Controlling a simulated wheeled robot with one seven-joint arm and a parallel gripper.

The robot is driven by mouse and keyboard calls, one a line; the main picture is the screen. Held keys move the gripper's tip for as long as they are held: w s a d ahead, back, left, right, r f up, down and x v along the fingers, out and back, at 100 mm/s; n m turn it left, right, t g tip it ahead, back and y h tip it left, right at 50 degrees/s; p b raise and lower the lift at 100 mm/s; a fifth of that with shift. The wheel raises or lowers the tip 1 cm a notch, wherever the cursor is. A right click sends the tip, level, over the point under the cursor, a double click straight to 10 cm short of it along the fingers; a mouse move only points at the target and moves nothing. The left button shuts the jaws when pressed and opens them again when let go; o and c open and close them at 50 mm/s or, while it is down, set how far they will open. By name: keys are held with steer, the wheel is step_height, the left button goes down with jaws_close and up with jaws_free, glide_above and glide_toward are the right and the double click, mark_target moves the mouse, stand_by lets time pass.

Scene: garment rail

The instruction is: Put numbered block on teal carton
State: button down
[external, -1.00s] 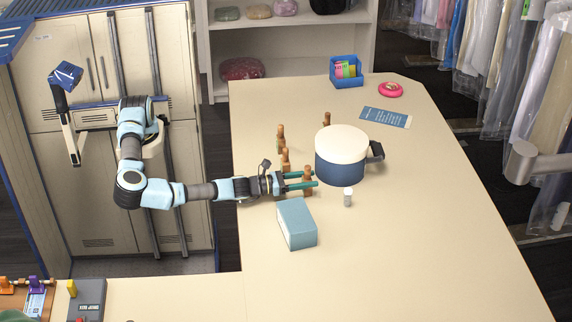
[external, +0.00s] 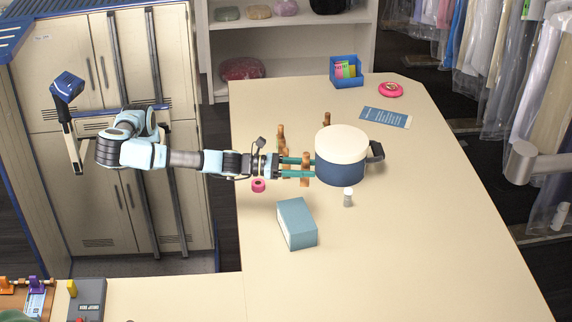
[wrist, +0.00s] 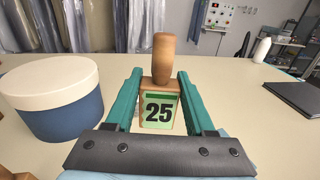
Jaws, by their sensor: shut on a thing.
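The numbered block (wrist: 158,112) is wooden, with a rounded handle on top and a green label reading 25. It stands upright between the two teal fingers of my gripper (wrist: 160,100) in the wrist view. In the external view my gripper (external: 298,168) is shut on this block (external: 305,173). I cannot tell its exact height above the table. The teal carton (external: 297,224) is a closed box on the table, lower in the picture than my gripper and apart from it. It is not clearly seen in the wrist view.
A round blue box with a cream lid (external: 341,165) stands close right of my gripper. Other wooden handled pieces (external: 281,137) stand just beyond. A small white-capped bottle (external: 348,198) stands right of the carton. A pink ring (external: 258,185) lies below my wrist.

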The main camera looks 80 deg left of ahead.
steer(key=s+d+r+m+h, duration=0.2)
steer(key=s+d+r+h, duration=0.15)
steer(key=d, duration=0.35)
steer(key=p, duration=0.1)
glide_above(296, 215)
steer(key=shift+g, duration=0.4)
step_height(296, 215, down, 9)
steer(key=shift+w+a+f, duration=0.1)
steer(key=shift+c, duration=1.3)
jaws_free()
steer(key=b+v, duration=0.3)
steer(key=v, duration=0.9)
steer(key=shift+a, duration=0.1)
